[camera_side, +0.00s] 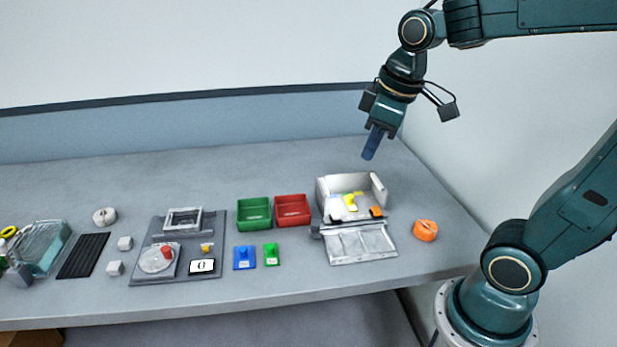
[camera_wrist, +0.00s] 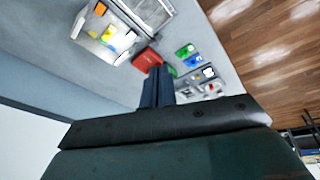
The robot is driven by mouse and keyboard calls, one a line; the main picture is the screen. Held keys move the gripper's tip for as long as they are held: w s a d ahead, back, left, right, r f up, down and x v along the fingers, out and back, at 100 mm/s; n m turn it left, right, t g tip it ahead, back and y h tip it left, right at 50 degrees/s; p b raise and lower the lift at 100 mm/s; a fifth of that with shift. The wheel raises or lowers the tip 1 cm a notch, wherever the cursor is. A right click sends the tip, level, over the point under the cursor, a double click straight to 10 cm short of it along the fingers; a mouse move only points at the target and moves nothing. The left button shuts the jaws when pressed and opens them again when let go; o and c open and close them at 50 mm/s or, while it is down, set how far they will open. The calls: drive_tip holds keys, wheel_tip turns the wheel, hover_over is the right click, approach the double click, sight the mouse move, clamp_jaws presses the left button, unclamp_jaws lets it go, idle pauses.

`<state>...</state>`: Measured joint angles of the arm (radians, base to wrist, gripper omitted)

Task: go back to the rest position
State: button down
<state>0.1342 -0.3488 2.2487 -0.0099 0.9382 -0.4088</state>
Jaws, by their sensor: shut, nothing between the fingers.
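My gripper (camera_side: 371,143) is raised above the back right part of the table, behind and above the white box. Its blue fingers are together and point down and slightly left, with nothing between them. In the wrist view the shut fingers (camera_wrist: 157,87) show in the middle, apart from everything on the table.
A white open box (camera_side: 326,197) holds small coloured pieces, with a clear-topped flap in front. An orange roll (camera_side: 425,230) is to its right. Red (camera_side: 293,211) and green (camera_side: 254,214) bins and a grey panel (camera_side: 150,275) stand to the left. The table's back is clear.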

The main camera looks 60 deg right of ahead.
drive_tip(key=s+a+m+t, duration=0.2)
drive_tip(key=s+a+m, duration=0.1)
drive_tip(key=s, duration=0.5)
drive_tip(key=shift+s+a+f, duration=0.2)
drive_tip(key=shift+s+f, duration=0.1)
drive_tip(key=c, duration=2)
unclamp_jaws()
drive_tip(key=o, duration=0.7)
drive_tip(key=shift+w, duration=0.15)
drive_tip(key=shift+o, duration=1.3)
drive_tip(key=shift+w+d+r, duration=0.1)
drive_tip(key=shift+w, duration=0.1)
drive_tip(key=w+d+f+n+g, duration=0.1)
drive_tip(key=w+d+n+g, duration=0.15)
drive_tip(key=w, duration=0.45)
drive_tip(key=w+d+f+n+g, duration=0.1)
drive_tip(key=w+d+n, duration=0.1)
drive_tip(key=w+d, duration=0.3)
drive_tip(key=w+d+f+n+g+y, duration=0.1)
drive_tip(key=w+d+f+n+g, duration=0.2)
drive_tip(key=w+d+f, duration=0.5)
drive_tip(key=shift+w+d+f+n+y, duration=0.3)
drive_tip(key=shift+w+f+n, duration=0.4)
drive_tip(key=shift+f, duration=0.1)
